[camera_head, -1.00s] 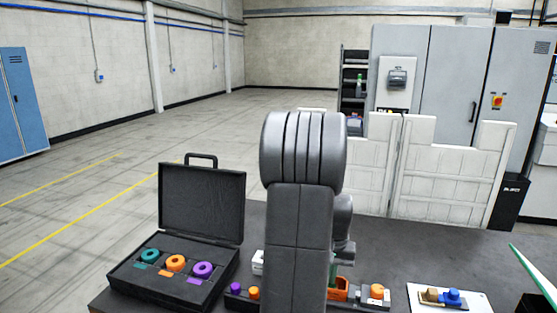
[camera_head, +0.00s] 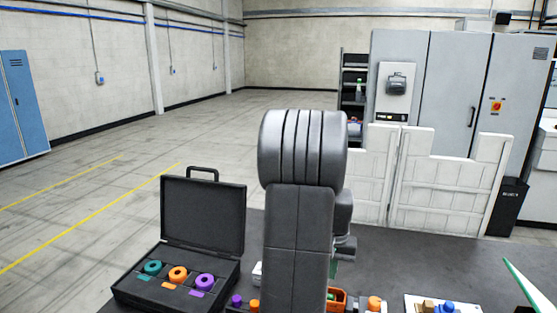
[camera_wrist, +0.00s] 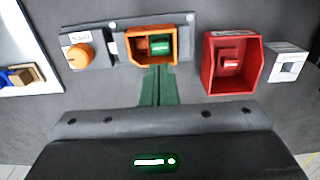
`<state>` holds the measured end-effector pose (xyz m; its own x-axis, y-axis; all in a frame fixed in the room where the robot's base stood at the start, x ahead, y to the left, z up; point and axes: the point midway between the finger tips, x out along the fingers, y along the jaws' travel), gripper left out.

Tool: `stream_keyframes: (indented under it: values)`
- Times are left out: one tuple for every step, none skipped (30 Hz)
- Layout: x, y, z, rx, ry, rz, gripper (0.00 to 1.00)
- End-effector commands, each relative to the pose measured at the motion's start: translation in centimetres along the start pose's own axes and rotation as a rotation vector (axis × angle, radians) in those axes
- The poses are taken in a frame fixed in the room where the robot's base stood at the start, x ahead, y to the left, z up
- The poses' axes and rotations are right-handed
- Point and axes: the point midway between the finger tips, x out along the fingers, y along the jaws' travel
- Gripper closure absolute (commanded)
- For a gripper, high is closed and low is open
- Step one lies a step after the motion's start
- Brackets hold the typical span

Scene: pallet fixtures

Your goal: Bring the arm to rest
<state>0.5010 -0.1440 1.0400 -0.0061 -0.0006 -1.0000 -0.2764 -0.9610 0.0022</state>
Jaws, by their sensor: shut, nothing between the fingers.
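My gripper (camera_wrist: 158,88) shows in the wrist view as two green fingers pressed together, with nothing between them. The fingers point at an orange open box (camera_wrist: 135,60) with a green block (camera_wrist: 160,45) inside; I cannot tell the height between them. In the head view my raised arm hides most of the gripper. The orange box (camera_head: 338,296) shows there just right of the arm, low in the picture.
An orange knob (camera_wrist: 80,56) sits left of the orange box; a red open box (camera_wrist: 210,75) and a white block (camera_wrist: 287,65) sit right of it. An open black case (camera_head: 143,293) with teal, orange and purple rings stands left of my arm. White panels (camera_head: 450,175) stand behind the table.

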Motion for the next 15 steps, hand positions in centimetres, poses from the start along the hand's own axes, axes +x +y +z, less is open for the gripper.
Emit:
stream_keyframes:
  values:
    - [-0.65,0.0,0.0,0.0,0.0,0.0,1.0]
    - [-0.75,0.0,0.0,0.0,0.0,0.0,1.0]
    - [-0.82,0.0,0.01,0.0,0.0,0.0,1.0]
    - [-0.82,0.0,0.0,0.0,0.0,0.0,1.0]
    - [-0.8,0.0,0.01,0.0,0.0,0.0,1.0]
    - [-0.75,0.0,0.01,0.0,0.0,0.0,1.0]
    - [-0.72,0.0,0.0,0.0,0.0,0.0,1.0]
    - [-0.71,0.0,0.0,0.0,0.0,0.0,1.0]
    - [-0.71,0.0,0.0,0.0,0.0,0.0,1.0]
    - [-0.71,0.0,0.0,0.0,0.0,0.0,1.0]
    - [-0.7,0.0,0.0,0.0,0.0,0.0,1.0]
    - [-0.67,0.0,0.0,0.0,0.0,0.0,1.0]
    - [-0.63,0.0,-0.01,0.0,0.0,0.0,1.0]
    - [-0.57,0.0,0.0,0.0,0.0,0.0,1.0]
    - [-0.44,0.0,0.0,0.0,0.0,0.0,1.0]
